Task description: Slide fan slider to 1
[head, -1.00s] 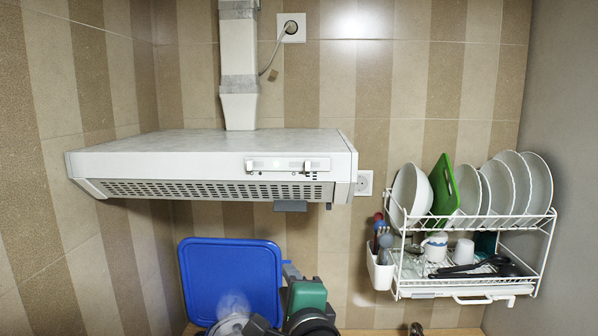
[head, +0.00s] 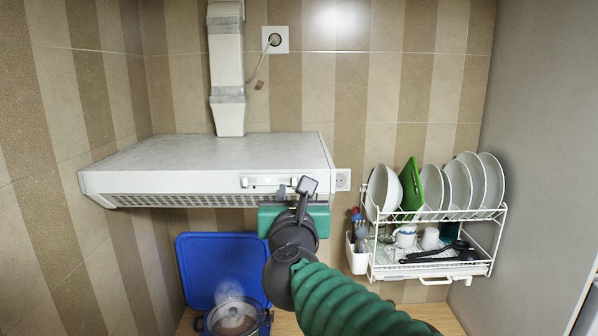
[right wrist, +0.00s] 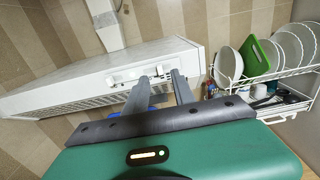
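The white range hood (head: 200,165) hangs on the tiled wall. Its front edge carries a control strip (head: 264,181) with two small slider knobs, which also shows in the right wrist view (right wrist: 130,77). The left knob (right wrist: 110,80) is clear there; the right knob (right wrist: 160,70) lies between my fingertips in the picture. My right gripper (head: 304,185) is in front of the right end of the strip in the head view. In the wrist view its fingers (right wrist: 160,77) are apart. Contact with the knob cannot be told. My left gripper is not in view.
A white dish rack (head: 435,215) with plates, a green board and cups hangs to the right. A wall socket (head: 343,179) is just right of the hood.

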